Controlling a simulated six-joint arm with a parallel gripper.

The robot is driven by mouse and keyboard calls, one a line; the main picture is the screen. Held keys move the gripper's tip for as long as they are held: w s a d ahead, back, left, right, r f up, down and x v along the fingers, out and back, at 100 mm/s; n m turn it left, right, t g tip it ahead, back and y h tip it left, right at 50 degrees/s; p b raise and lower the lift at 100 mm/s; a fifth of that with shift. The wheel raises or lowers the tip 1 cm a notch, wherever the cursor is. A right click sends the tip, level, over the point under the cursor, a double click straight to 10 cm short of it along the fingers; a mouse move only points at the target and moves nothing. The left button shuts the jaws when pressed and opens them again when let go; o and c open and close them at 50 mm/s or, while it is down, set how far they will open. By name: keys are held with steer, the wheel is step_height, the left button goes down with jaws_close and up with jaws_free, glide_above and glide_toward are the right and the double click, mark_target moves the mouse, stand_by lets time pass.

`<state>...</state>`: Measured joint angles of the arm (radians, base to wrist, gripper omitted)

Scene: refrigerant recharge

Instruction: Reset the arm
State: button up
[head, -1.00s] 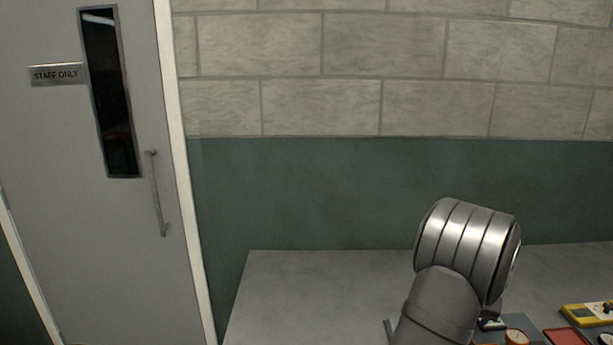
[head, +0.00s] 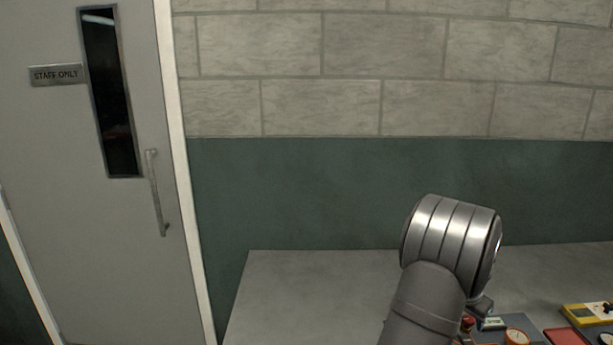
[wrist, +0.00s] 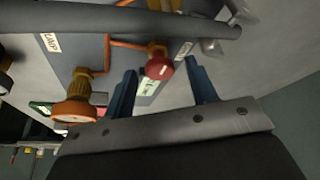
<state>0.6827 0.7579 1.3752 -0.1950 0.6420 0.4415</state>
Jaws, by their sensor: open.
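My gripper (wrist: 160,66) shows in the wrist view as two blue fingers spread apart, with nothing held between them. A red round knob on a brass fitting (wrist: 158,65) appears between the fingertips in the picture; I see no contact, and its depth from them is hard to tell. My arm (head: 450,250) rises at the lower right of the head view, bent over the bench. The gripper itself is out of the head view.
In the head view, a yellow meter (head: 585,314) and an orange gauge (head: 516,336) are right of the arm; the bench's left (head: 310,285) is clear.

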steer(key=shift+m, duration=0.4)
steer(key=o, duration=1.1)
steer(key=shift+c, duration=0.2)
steer(key=s+d+r+m+t+y, duration=0.1)
steer(key=s+d+r+m, duration=0.15)
steer(key=s+r, duration=0.6)
steer(key=s+d+r+m+y, duration=0.15)
steer(key=s+r+m, duration=0.25)
steer(key=s+r, duration=0.4)
steer(key=w+d+f, duration=0.2)
steer(key=w+f, duration=0.2)
steer(key=f, duration=0.3)
steer(key=shift+w+d+f+h, duration=0.25)
steer(key=shift+f+h, duration=0.05)
steer(key=shift+h, duration=0.15)
steer(key=shift+r, duration=0.1)
steer(key=v, duration=1)
steer(key=shift+s, duration=0.15)
